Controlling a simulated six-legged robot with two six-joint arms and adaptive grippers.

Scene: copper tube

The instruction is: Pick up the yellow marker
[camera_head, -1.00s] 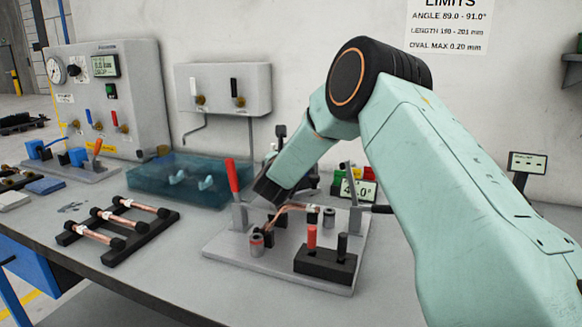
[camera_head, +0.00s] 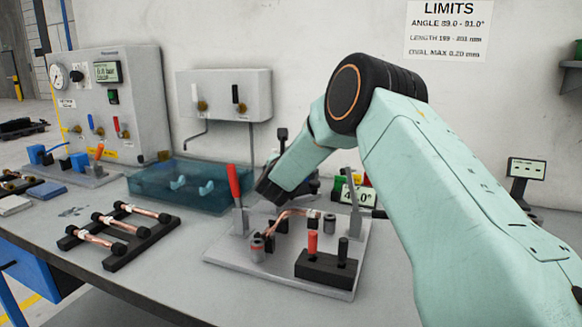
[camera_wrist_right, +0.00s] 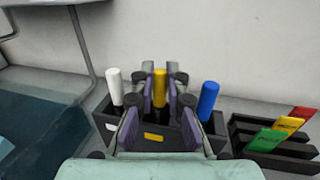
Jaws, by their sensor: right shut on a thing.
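The yellow marker (camera_wrist_right: 159,88) stands upright in a black holder (camera_wrist_right: 205,143), between a white marker (camera_wrist_right: 115,86) and a blue marker (camera_wrist_right: 208,100), in the right wrist view. My right gripper (camera_wrist_right: 160,78) is shut on the yellow marker, with one finger on each side of it. The marker's lower part is in the holder, above a yellow label on the holder's front. In the head view my right arm reaches to the back of the bench, and its wrist hides the markers and most of the gripper. My left gripper is not in view.
A grey fixture plate (camera_head: 225,252) with a bent copper tube (camera_head: 290,216) and a red lever (camera_head: 234,185) lies below my right arm. A blue-tinted tray (camera_head: 150,184) is to its left. Red, yellow and green tags (camera_wrist_right: 280,130) stand right of the holder. The wall is close behind.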

